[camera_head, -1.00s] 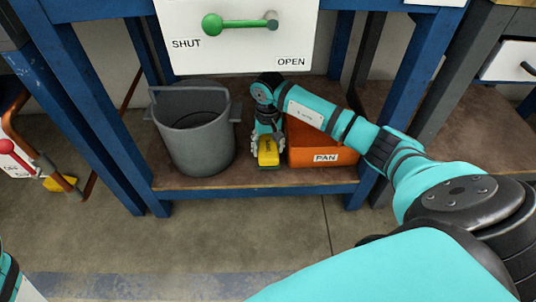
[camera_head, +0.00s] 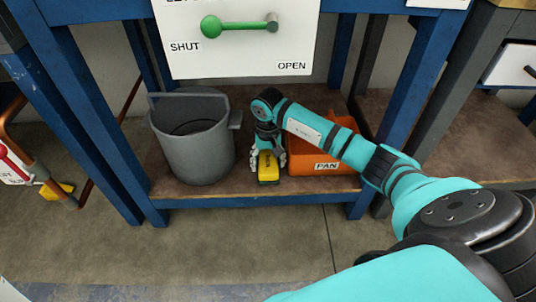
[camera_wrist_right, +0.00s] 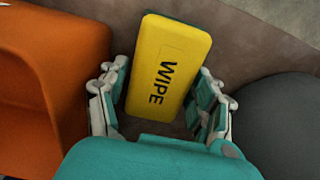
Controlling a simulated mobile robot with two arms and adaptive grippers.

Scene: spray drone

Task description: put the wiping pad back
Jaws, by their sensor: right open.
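The yellow wiping pad (camera_head: 268,166), marked WIPE, lies on the brown lower shelf (camera_head: 215,192) of the blue bench, between the grey bucket and the orange pan. In the right wrist view the pad (camera_wrist_right: 167,65) shows whole, its near end between the fingers. My right gripper (camera_head: 268,160) is down over the pad. In the right wrist view the gripper (camera_wrist_right: 162,100) is open, with a finger on each side of the pad and visible gaps between. My left gripper is not in view.
The grey bucket (camera_head: 193,145) stands close left of my right gripper. The orange bin labelled PAN (camera_head: 325,165) is close on its right. A white panel (camera_head: 245,50) with a green handle marked SHUT and OPEN hangs above. Blue legs (camera_head: 385,110) bound the shelf.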

